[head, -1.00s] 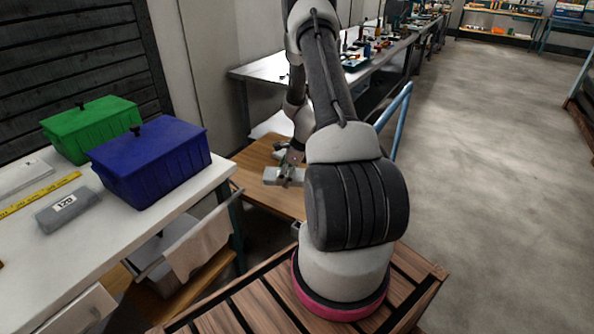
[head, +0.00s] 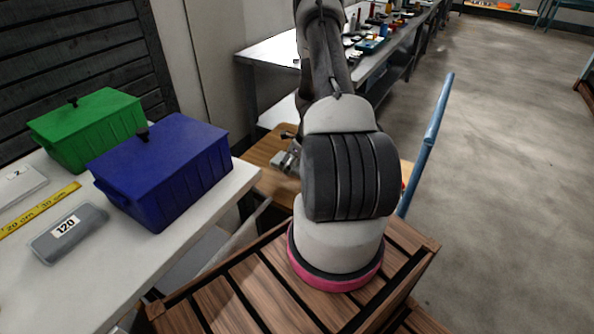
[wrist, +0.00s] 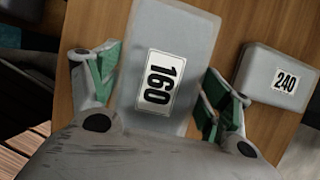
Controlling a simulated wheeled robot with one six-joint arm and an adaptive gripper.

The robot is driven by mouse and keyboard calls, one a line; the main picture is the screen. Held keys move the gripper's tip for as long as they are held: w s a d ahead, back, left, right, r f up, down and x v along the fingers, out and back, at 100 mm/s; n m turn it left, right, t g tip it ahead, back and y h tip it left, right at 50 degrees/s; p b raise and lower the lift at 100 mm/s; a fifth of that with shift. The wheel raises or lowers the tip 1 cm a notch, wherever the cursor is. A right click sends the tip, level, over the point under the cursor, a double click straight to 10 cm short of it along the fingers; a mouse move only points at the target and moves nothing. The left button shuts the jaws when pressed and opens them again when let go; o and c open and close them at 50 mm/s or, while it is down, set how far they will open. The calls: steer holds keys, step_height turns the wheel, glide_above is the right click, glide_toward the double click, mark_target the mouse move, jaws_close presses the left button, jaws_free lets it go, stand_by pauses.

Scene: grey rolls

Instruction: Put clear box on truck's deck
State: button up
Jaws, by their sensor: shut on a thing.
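My gripper (wrist: 158,92) has its green-padded fingers on either side of a pale grey, smooth box (wrist: 188,40) labelled 160 and is shut on it. In the head view, my gripper (head: 287,160) is small and partly hidden behind my arm. The truck's wooden deck (head: 262,172) lies beneath it, with a blue handle (head: 432,130) rising at the right. In the wrist view, the deck (wrist: 236,22) shows below the held box. I cannot tell whether the box touches it. A second grey box (wrist: 280,78), labelled 240, lies on the deck to the right.
A white table (head: 110,260) at the left holds a blue lidded bin (head: 165,175), a green bin (head: 88,125), a grey roll-like block (head: 68,233) labelled 120 and a yellow ruler (head: 40,208). A cluttered bench (head: 265,52) stands behind. The floor (head: 490,170) at right is clear.

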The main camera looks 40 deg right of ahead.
steer(key=shift+f, duration=2.3)
steer(key=o, duration=1.1)
steer(key=shift+f, duration=0.1)
